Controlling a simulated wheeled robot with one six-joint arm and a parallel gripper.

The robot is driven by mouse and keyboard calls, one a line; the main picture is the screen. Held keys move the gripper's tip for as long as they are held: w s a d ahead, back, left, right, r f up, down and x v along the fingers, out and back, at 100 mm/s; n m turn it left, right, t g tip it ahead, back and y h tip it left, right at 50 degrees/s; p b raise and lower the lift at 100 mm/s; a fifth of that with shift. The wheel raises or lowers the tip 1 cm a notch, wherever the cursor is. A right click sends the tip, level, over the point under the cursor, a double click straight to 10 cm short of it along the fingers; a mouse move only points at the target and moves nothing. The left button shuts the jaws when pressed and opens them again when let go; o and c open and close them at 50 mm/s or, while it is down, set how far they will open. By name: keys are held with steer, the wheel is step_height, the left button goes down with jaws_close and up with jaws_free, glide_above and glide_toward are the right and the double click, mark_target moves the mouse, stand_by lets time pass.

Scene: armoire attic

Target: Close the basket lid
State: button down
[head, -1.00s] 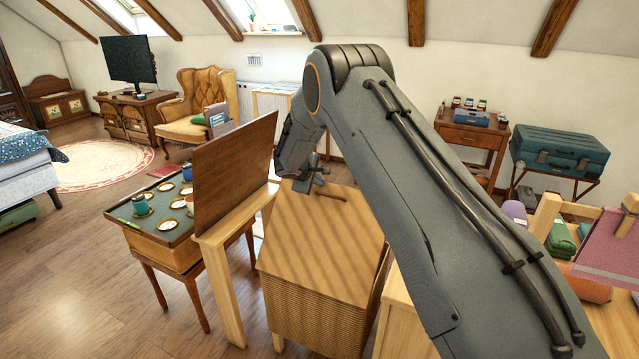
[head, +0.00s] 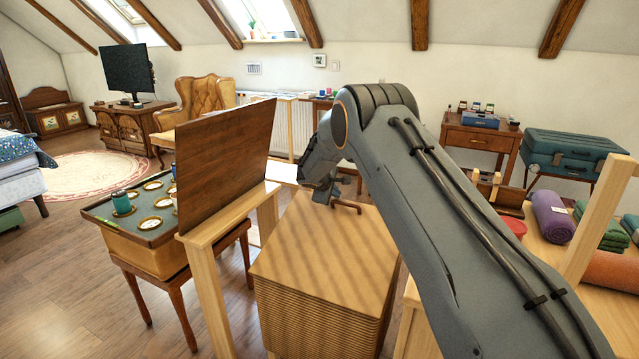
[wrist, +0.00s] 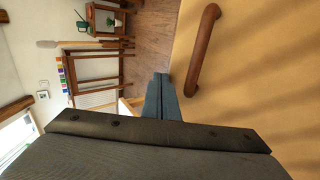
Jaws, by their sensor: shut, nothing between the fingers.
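The basket (head: 318,322) is a box with ribbed, woven-looking sides, in the middle of the head view. Its flat tan lid (head: 310,245) lies across the top and looks level; any thin gap at the far rim is hidden by my arm. A brown bar handle (head: 347,206) is on the lid near its far edge. My gripper (head: 326,190) is at that far edge, just left of the handle. In the wrist view the fingers (wrist: 164,98) are together and empty, beside the lid (wrist: 262,85), apart from the handle (wrist: 203,50).
A dark upright panel (head: 222,165) on a wooden stand (head: 215,230) is close left of the basket. Left of it is a small table with cups and saucers (head: 140,225). A wooden table with rolled towels (head: 553,215) is at right. Floor is free at the lower left.

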steer(key=w+d+f+b, duration=0.1)
steer(key=f+b, duration=0.4)
steer(key=f, duration=0.2)
steer(key=w+d+f+b, duration=0.1)
steer(key=w+f+b, duration=0.1)
steer(key=f+b, duration=0.2)
steer(key=shift+w+f+b, duration=0.3)
steer(key=shift+f+b, duration=0.05)
steer(key=shift+f, duration=1.15)
steer(key=shift+s+f, duration=0.1)
